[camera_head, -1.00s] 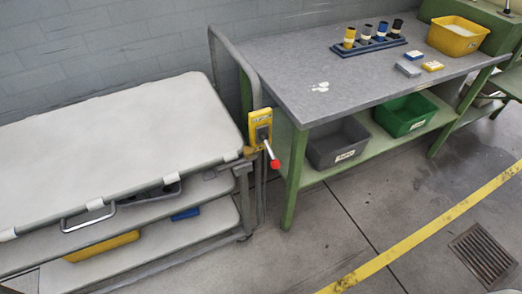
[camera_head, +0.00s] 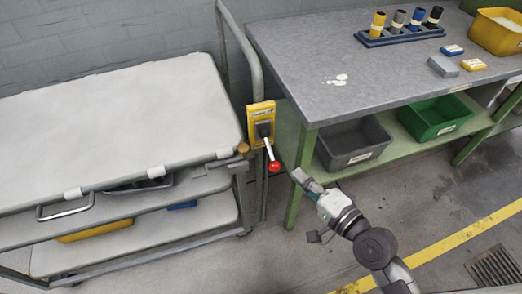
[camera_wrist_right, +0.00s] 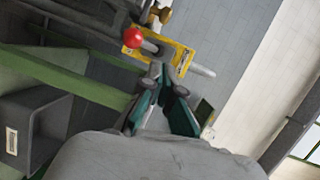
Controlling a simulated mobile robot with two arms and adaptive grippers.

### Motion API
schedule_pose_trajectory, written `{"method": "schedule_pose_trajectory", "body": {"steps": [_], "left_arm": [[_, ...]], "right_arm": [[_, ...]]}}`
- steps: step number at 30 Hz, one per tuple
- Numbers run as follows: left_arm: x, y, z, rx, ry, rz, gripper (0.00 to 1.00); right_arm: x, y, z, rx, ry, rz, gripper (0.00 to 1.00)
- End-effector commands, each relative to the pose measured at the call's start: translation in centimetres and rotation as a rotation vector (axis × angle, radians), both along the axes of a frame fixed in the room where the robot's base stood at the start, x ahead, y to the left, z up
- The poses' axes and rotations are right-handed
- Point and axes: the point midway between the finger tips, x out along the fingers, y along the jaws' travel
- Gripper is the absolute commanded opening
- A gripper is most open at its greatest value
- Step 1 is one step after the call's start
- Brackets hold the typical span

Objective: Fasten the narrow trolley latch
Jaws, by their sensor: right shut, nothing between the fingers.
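The trolley latch is a yellow plate (camera_head: 261,118) with a dark pivot on the trolley's handle post. Its lever (camera_head: 269,150) hangs down and slightly right, ending in a red ball (camera_head: 274,166). The red ball (camera_wrist_right: 134,37) and yellow plate (camera_wrist_right: 184,61) also show in the right wrist view, beyond the fingers. My right gripper (camera_head: 301,177) is right of and slightly below the red ball, apart from it. It is shut and empty; its fingertips (camera_wrist_right: 161,73) show in the right wrist view. My left gripper is not in view.
The grey-topped trolley (camera_head: 110,135) stands at left, a tubular handle (camera_head: 250,60) at its end. The green-legged workbench (camera_head: 375,68) is close on the right, with a grey bin (camera_head: 352,143) and green bin (camera_head: 435,117) on its shelf. Floor in front is clear.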

Motion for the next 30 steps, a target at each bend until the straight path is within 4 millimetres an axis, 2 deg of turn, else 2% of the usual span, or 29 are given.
{"method": "schedule_pose_trajectory", "body": {"steps": [7,11,25,30], "left_arm": [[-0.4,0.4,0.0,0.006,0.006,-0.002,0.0],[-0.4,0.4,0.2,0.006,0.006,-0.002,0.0],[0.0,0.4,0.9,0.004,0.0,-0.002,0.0],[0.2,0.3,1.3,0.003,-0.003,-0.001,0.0]], "right_arm": [[0.1,0.0,0.0,-0.002,-0.001,-0.002,0.0],[0.9,0.5,-0.1,-0.002,-0.002,-0.004,0.0],[8.4,6.0,-1.0,-0.002,-0.001,-0.001,0.0],[8.6,8.4,-1.4,-0.003,0.0,-0.003,0.0]]}}
